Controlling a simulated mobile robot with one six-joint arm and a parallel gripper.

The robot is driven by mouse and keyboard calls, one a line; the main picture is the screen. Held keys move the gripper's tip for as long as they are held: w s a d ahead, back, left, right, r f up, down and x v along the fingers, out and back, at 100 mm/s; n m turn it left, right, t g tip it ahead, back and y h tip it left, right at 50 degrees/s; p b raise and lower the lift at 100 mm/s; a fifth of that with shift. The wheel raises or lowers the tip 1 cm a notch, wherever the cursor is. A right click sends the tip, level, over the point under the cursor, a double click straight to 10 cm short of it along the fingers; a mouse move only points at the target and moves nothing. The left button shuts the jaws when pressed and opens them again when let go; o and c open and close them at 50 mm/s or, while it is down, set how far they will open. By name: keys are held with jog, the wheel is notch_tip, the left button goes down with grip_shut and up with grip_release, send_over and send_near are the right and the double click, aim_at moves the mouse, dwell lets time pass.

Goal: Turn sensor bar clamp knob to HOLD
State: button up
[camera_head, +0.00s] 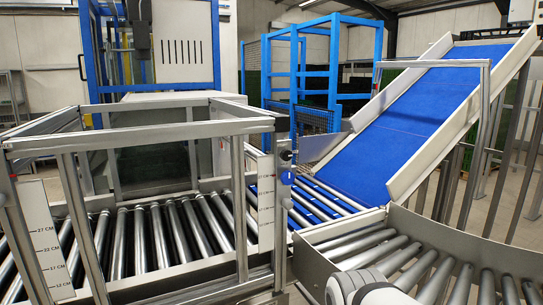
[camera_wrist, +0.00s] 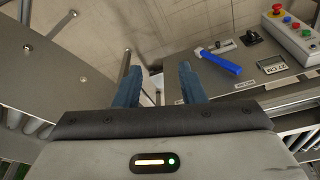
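In the wrist view my gripper (camera_wrist: 158,70) is open, with its two blue fingers apart and nothing clearly held between them. Right of the fingers, a blue bar-shaped handle (camera_wrist: 220,61) lies slantwise on a dark panel (camera_wrist: 205,84); its left end is near a pale fitting. A small label (camera_wrist: 245,85) is below it, too small to read. I cannot tell which of these blue parts is the clamp knob, or read a HOLD mark.
The panel also carries a small display (camera_wrist: 271,66), a black switch (camera_wrist: 252,37) and a button box (camera_wrist: 298,32) with a red button. Metal frame bars (camera_head: 130,140) stand over the roller conveyor (camera_head: 160,235). A blue belt incline (camera_head: 400,120) rises at right.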

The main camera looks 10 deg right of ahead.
jog(key=shift+s+a+r, duration=0.1)
jog(key=shift+s+a, duration=0.05)
jog(key=shift+o, duration=1)
jog(key=shift+w, duration=0.2)
jog(key=shift+o, duration=0.6)
jog(key=w+d+r+t+h+p, duration=0.1)
jog(key=w+d+r+t, duration=0.1)
jog(key=w, duration=0.4)
jog(key=w+d+r+t+p, duration=0.1)
jog(key=w+d+r+t, duration=0.1)
jog(key=w+r, duration=0.3)
jog(key=shift+w+d+r+t+h+p, duration=0.2)
jog(key=shift+w+d+t+h+p, duration=0.15)
jog(key=shift+w+t, duration=0.4)
jog(key=n+t+y+p, duration=0.4)
jog(key=n+t+y, duration=0.2)
jog(key=t+y, duration=0.25)
send_near(287, 156)
jog(key=h, duration=0.1)
jog(key=p+x, duration=0.1)
jog(key=x, duration=0.7)
jog(key=shift+a+r, duration=0.15)
jog(key=shift+a, duration=0.05)
jog(key=shift+c, duration=0.5)
jog(key=c, duration=0.9)
